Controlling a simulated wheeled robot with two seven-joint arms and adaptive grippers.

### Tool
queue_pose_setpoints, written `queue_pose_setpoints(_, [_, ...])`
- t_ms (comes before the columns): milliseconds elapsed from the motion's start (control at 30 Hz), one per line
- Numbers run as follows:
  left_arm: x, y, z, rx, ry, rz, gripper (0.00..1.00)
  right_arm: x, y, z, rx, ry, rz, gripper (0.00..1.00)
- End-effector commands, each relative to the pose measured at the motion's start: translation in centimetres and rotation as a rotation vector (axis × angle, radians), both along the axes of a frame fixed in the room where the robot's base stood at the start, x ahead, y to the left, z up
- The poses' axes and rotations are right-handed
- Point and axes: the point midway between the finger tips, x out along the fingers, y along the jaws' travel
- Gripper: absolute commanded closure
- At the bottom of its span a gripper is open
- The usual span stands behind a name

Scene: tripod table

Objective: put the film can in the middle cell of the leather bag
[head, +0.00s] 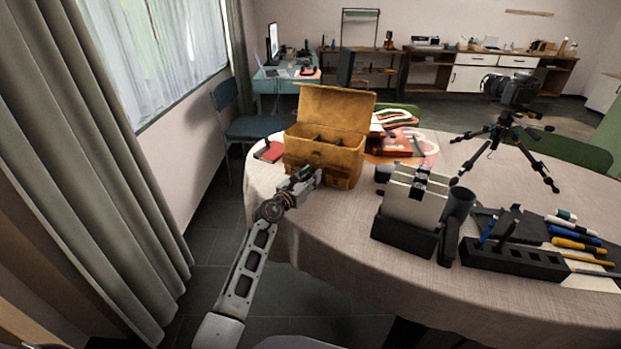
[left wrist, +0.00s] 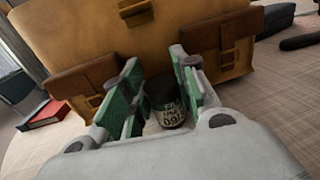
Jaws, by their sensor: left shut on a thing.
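The tan leather bag (head: 308,155) stands on the table with its lid raised. Dividers show in its open top, and the cells look dark inside. My left gripper (head: 308,180) is low in front of the bag's front pockets. In the left wrist view the bag front (left wrist: 190,30) with its buckled pockets fills the background. The film can (left wrist: 167,104), dark with a pale label, is between the green-padded fingers of my left gripper (left wrist: 155,80), which is shut on it. My right gripper is not in view.
A red notebook (head: 269,151) lies left of the bag. A camera on a tripod (head: 505,125) is farther right. Bare tablecloth lies in front of the bag.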

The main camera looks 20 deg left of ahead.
Motion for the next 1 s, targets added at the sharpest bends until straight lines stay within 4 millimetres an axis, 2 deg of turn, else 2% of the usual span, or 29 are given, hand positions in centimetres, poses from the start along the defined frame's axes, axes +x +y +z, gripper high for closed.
queue_pose_setpoints(267, [-0.01,0.0,-0.29,0.0,0.0,0.0,0.88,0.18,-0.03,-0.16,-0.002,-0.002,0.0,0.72])
queue_pose_setpoints(300, [0.0,-0.01,-0.3,0.0,0.0,0.0,0.68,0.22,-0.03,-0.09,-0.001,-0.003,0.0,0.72])
queue_pose_setpoints(367, [-0.01,-0.02,-0.28,0.0,0.0,0.0,0.62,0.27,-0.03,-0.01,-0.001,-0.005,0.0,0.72])
queue_pose_setpoints(800, [-0.02,-0.02,0.08,-0.001,0.0,0.0,0.62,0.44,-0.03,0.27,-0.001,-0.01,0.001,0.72])
queue_pose_setpoints(1000, [-0.86,0.29,-0.07,0.001,0.002,0.0,0.62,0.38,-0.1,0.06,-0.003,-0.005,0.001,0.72])
